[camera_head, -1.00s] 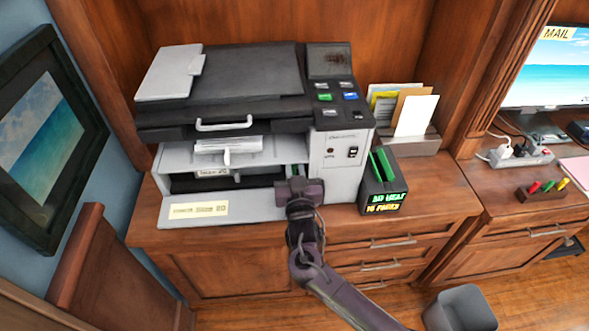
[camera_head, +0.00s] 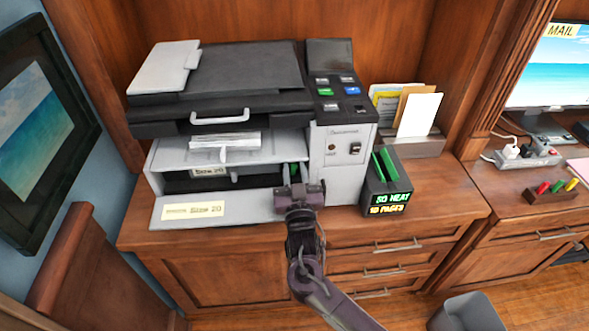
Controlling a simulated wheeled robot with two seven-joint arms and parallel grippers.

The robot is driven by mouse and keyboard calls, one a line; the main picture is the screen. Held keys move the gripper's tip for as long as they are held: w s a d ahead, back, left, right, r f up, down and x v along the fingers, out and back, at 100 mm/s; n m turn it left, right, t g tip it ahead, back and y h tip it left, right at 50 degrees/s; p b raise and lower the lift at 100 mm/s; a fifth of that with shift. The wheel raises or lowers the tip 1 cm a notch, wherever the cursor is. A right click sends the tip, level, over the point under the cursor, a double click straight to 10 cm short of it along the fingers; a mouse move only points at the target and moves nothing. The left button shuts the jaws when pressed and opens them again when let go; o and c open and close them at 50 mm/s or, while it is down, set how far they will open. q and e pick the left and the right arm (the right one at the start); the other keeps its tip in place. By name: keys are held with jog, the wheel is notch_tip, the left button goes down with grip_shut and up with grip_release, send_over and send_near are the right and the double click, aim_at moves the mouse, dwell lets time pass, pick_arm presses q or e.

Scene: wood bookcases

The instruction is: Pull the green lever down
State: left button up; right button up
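A small green lever (camera_head: 293,168) shows inside the open front of the grey and black printer (camera_head: 226,135), at the right end of the dark lower slot. My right gripper (camera_head: 295,178) is right in front of it, pointing into the slot. Its fingers look apart, with green showing between and beside them; I cannot tell whether they touch the lever. The gripper body hides the lower part of that area. My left gripper is out of view.
A black box (camera_head: 373,192) with green upright parts and a lit text panel stands right of the printer. A paper holder (camera_head: 412,146) is behind it. The printer's lowered front flap (camera_head: 240,207) lies left of my gripper. A bin (camera_head: 467,313) stands on the floor.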

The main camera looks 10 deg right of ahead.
jog(key=shift+s+f, duration=0.25)
jog(key=shift+s, duration=0.15)
jog(key=b+v, duration=0.1)
jog(key=v, duration=0.5)
jog(key=shift+s, duration=0.45)
